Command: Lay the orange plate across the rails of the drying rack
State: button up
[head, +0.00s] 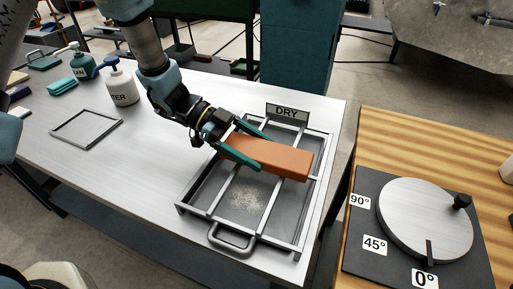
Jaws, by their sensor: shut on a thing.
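The orange plate (285,159) is a thick flat bar in the head view. My gripper (262,149) is shut on its left part, with one green finger along the near side and one along the far side. The drying rack (223,213) is a grey metal frame with rails and a front handle, with a DRY sign (287,112) at its back. The plate is over the back half of the rack, its right end near the right side rail. I cannot tell whether it touches the rails.
An empty square frame (58,131) lies on the left of the white table (150,200). Bottles, one a white pump bottle (121,84), stand at the back left. A wooden table at right holds a round turntable (425,215) with angle labels. Bare tabletop lies left of the rack.

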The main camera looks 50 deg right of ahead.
jog(key=o, duration=1.1)
jog(key=shift+o, duration=0.2)
jog(key=b+v, duration=0.2)
jog(key=v, duration=0.8)
jog(key=shift+w+a+r+b, duration=0.15)
jog(key=shift+w+b, duration=0.2)
jog(key=shift+b, duration=0.05)
jog(key=shift+w, duration=0.1)
